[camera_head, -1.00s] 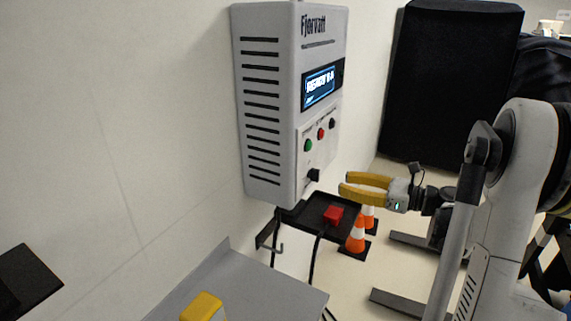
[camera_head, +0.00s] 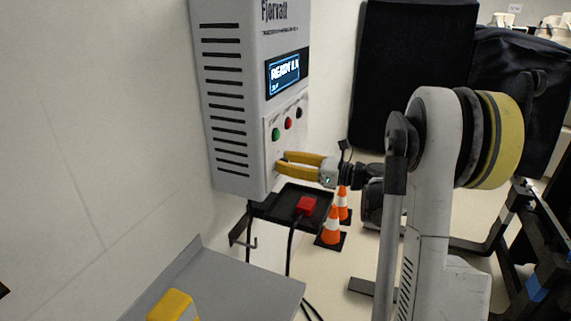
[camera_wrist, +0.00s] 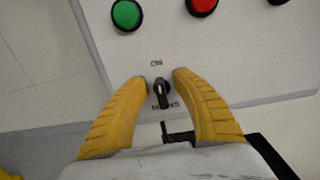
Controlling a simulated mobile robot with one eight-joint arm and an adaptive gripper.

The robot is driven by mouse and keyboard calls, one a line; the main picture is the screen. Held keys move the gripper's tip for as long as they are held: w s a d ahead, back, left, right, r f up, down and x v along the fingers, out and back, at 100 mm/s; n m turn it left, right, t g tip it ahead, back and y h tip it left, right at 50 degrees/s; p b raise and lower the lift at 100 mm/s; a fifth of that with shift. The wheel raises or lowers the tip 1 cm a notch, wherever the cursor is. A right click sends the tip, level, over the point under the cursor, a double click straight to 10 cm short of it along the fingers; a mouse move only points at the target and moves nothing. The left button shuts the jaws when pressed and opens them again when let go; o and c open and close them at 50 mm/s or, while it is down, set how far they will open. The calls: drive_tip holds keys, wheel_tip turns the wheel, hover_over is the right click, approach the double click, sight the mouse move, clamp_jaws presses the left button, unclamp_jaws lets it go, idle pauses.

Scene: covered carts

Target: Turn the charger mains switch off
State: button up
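The charger (camera_head: 232,100) is a grey wall box with a lit display and buttons on its front. The knob stands roughly upright, toward ON. My gripper (camera_wrist: 160,80) has its yellow fingers open, one on each side of the knob, with gaps that look clear of it. In the head view my gripper (camera_head: 279,165) is at the lower front of the charger, and its fingers hide the knob.
A green button (camera_wrist: 127,14) and a red button (camera_wrist: 201,5) sit above the switch. Below the charger are a black tray (camera_head: 268,206) with a red block (camera_head: 306,206), and traffic cones (camera_head: 332,226). A grey shelf (camera_head: 235,285) is in front.

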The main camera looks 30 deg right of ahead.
clamp_jaws()
drive_tip(key=shift+n, duration=0.3)
drive_tip(key=n, duration=0.3)
drive_tip(key=shift+s+a+n, duration=0.15)
drive_tip(key=shift+a+n, duration=0.05)
drive_tip(key=shift+n, duration=0.1)
drive_tip(key=shift+s+a+f+n+b, duration=0.1)
drive_tip(key=shift+f+n+b, duration=0.1)
drive_tip(key=shift+n, duration=2.05)
drive_tip(key=shift+s+a+f+n+b, duration=0.1)
drive_tip(key=shift+f+n+b, duration=0.1)
drive_tip(key=shift+n, duration=2.1)
drive_tip(key=shift+a+f+n+b, duration=0.1)
drive_tip(key=shift+f+n+b, duration=0.1)
drive_tip(key=shift+n, duration=2.05)
